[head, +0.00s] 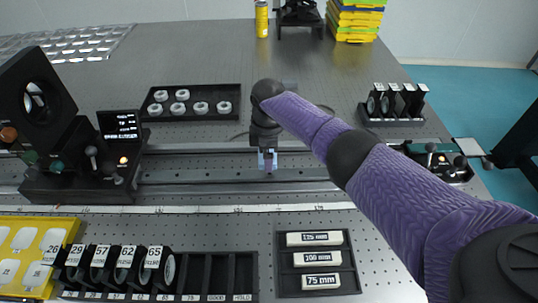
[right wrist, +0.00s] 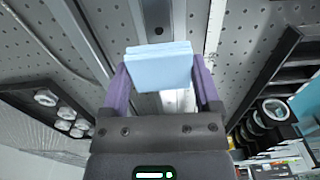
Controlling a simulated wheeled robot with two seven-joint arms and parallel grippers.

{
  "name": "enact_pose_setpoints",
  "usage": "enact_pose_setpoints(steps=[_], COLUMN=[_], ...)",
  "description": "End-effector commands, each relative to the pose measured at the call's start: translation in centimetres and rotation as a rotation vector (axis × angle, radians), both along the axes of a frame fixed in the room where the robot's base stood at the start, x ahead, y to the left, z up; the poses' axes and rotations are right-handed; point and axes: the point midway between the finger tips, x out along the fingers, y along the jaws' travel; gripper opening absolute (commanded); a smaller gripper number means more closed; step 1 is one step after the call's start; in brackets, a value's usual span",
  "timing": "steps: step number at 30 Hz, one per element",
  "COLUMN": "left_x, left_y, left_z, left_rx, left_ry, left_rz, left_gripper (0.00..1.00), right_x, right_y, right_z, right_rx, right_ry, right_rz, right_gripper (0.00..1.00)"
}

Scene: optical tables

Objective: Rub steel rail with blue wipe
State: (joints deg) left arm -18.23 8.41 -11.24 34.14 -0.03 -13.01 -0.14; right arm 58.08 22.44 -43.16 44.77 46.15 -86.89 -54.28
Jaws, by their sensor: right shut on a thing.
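The steel rail (head: 215,174) runs left to right across the perforated optical table in the head view. My right gripper (head: 267,160) points down over the rail, near the middle of its visible length. It is shut on the blue wipe (head: 262,162), a folded pale-blue pad. The wipe (right wrist: 159,67) shows between the two purple fingers in the right wrist view, with part of the rail (right wrist: 180,100) behind it. I cannot tell whether the wipe touches the rail. My left gripper is not in view.
A black optical device with a small screen (head: 119,125) stands on the rail's left part. A tray of white rings (head: 217,90) lies behind. Black lens holders (head: 395,100) stand behind at right. Numbered mounts (head: 126,257) and a labelled block tray (head: 340,262) lie in front.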

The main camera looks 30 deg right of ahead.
Motion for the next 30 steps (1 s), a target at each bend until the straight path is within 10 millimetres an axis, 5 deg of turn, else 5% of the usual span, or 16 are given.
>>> enact_pose_setpoints(steps=[2,11,19,30], left_x=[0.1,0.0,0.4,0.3], left_y=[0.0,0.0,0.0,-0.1], left_z=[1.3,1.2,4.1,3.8], left_rx=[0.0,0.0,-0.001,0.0], left_ry=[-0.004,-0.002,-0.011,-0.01], left_rz=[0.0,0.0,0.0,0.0], left_gripper=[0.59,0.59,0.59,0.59], right_x=[0.0,0.0,0.0,0.0], right_y=[0.0,0.0,0.0,0.0], right_z=[1.5,1.3,4.5,4.2], right_rx=[0.0,0.0,0.0,-0.001], right_ry=[-0.001,0.0,-0.001,0.0], right_rz=[0.0,0.0,-0.002,-0.001], right_gripper=[0.25,0.25,0.25,0.25])
